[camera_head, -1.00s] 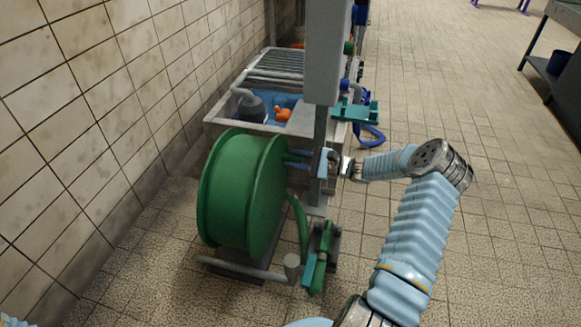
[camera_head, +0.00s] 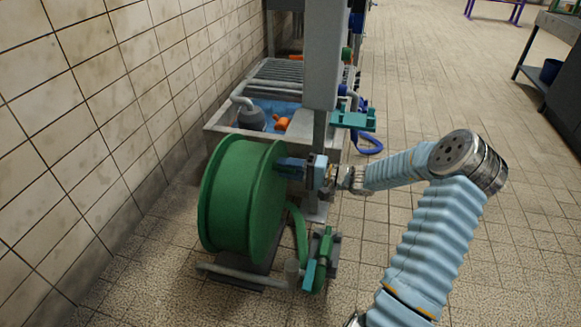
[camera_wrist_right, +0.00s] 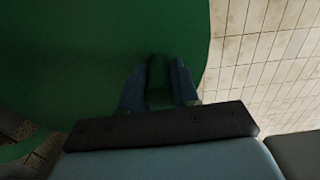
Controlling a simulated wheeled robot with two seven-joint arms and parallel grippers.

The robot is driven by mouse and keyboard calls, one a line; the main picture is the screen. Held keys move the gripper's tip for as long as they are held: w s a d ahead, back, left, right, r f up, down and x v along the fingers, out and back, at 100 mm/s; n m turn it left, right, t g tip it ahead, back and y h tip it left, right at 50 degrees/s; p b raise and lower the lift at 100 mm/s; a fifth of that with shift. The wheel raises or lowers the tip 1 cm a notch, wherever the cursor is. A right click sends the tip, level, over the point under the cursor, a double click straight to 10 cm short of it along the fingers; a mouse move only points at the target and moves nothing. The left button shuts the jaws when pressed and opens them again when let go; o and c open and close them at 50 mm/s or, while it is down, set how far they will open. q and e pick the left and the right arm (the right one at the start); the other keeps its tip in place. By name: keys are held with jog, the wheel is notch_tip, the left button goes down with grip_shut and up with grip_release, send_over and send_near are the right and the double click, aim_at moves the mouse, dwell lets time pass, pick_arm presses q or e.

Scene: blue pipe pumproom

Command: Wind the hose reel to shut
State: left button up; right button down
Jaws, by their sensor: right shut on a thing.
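The green hose reel (camera_head: 240,200) stands on the floor near the tiled wall, its round side facing my right arm. My right gripper (camera_head: 288,167) reaches in from the right at the upper part of the reel's side. In the right wrist view the two blue fingers (camera_wrist_right: 160,88) are shut on a green crank handle (camera_wrist_right: 158,78), which stands out from the green reel disc (camera_wrist_right: 80,60). A green hose (camera_head: 299,232) hangs from the reel to a green nozzle piece (camera_head: 321,262) at the floor. My left gripper is not in view.
A grey post (camera_head: 322,60) rises just behind the gripper. A sink basin (camera_head: 215,127) with an orange object (camera_head: 282,124) is behind the reel. A pale pipe (camera_head: 240,274) runs low before the reel. The floor on the right is open, with a dark table (camera_head: 548,88) far off.

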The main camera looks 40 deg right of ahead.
jog(key=shift+s+a+n+b, duration=0.55)
jog(key=shift+s+a+n, duration=0.35)
jog(key=shift+n, duration=0.2)
jog(key=shift+a, duration=0.15)
jog(key=c, duration=0.8)
grip_release()
jog(key=shift+c, duration=0.2)
jog(key=shift+s+d+r, duration=0.1)
jog(key=shift+s+d, duration=0.25)
jog(key=shift+d, duration=0.05)
jog(key=p+v, duration=0.2)
jog(key=v, duration=1)
jog(key=shift+s+d, duration=0.3)
